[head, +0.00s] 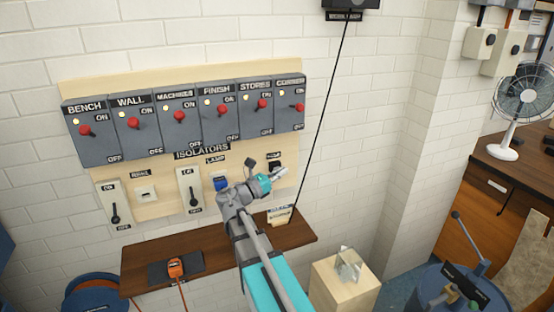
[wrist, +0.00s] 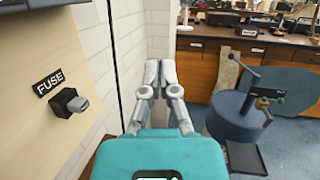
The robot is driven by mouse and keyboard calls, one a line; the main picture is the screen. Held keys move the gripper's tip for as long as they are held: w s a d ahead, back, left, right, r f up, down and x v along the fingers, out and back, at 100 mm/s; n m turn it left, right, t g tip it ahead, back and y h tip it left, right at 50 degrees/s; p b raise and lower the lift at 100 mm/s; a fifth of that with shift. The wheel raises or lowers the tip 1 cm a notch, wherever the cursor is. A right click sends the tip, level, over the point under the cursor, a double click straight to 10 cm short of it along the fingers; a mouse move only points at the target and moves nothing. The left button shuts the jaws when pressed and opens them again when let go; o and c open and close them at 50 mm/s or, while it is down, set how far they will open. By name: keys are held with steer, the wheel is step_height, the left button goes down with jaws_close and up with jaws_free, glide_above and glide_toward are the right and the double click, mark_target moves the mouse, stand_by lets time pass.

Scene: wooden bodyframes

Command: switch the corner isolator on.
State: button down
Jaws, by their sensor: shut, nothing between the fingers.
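The corner isolator (head: 289,116) is the grey box at the right end of the row on the wall board, with ON marked above and OFF below. Its red knob (head: 299,107) stands out toward the right; I cannot tell its exact setting. The wrist view does not show this isolator. My gripper (head: 279,173) is below it, in front of the fuse area of the board. In the wrist view my gripper (wrist: 160,72) has its two grey fingers together, empty, pointing along the wall away from the board.
Similar isolators, such as the stores isolator (head: 258,120), sit close on the left. The fuse (wrist: 70,103) sticks out of the board. A black cord (head: 322,115) hangs right of the board. A wooden shelf (head: 220,254) is below. A blue drum (wrist: 238,117) stands to the right.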

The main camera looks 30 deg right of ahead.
steer(key=s+a+f+m+y, duration=0.3)
steer(key=a+f+m+y, duration=0.15)
steer(key=f, duration=0.35)
steer(key=s+a+f+m+y, duration=0.3)
steer(key=f+m+y, duration=0.3)
steer(key=f, duration=0.2)
steer(key=s+a+f+m+y, duration=0.2)
steer(key=a+m+y, duration=0.1)
steer(key=a, duration=0.2)
steer(key=s+a+f+m+g+y, duration=0.1)
steer(key=a+f+m+y, duration=0.1)
steer(key=a, duration=0.4)
steer(key=s+a+f+m+y, duration=0.2)
steer(key=a+m+y, duration=0.2)
steer(key=a+y, duration=0.1)
steer(key=shift+s+a+f, duration=0.2)
steer(key=shift+s+f, duration=0.1)
steer(key=shift+s, duration=0.15)
